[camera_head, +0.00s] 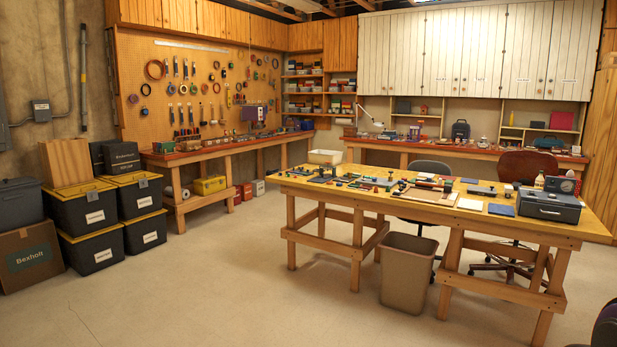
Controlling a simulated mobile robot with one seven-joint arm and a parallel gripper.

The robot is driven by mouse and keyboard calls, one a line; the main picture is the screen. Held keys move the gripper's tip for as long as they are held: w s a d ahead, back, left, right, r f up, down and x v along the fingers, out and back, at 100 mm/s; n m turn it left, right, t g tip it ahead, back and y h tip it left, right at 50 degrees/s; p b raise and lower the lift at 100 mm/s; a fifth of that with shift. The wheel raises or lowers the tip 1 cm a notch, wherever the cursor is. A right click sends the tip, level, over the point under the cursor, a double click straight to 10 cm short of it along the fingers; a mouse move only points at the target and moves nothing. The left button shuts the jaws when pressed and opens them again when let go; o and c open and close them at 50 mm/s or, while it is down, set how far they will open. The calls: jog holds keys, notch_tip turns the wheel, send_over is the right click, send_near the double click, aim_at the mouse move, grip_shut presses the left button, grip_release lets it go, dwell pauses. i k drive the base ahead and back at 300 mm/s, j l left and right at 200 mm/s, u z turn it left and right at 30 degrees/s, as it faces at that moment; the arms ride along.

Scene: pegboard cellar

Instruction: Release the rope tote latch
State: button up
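Several black totes with yellow lids are stacked by the left wall. The upper left tote (78,211) and the upper right tote (134,198) rest on the lower left tote (80,252) and the lower right tote (138,236). Each has a white front label too small to read, so I cannot tell which is the rope tote. A small grey patch (143,183), perhaps a latch, shows at the upper right tote's front rim. Whether any latch is fastened cannot be made out. My gripper is not in view.
A cardboard box (30,257) stands left of the totes, with a dark bin (20,200) on it. A cluttered worktable (590,226) and a waste bin (408,274) stand right. The floor (230,280) before the totes is clear.

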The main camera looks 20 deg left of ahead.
aim_at(143, 183)
jog(key=u, duration=1.6)
jog(key=i, duration=6.6)
jog(key=j+u, duration=0.05)
jog(key=j, duration=0.25)
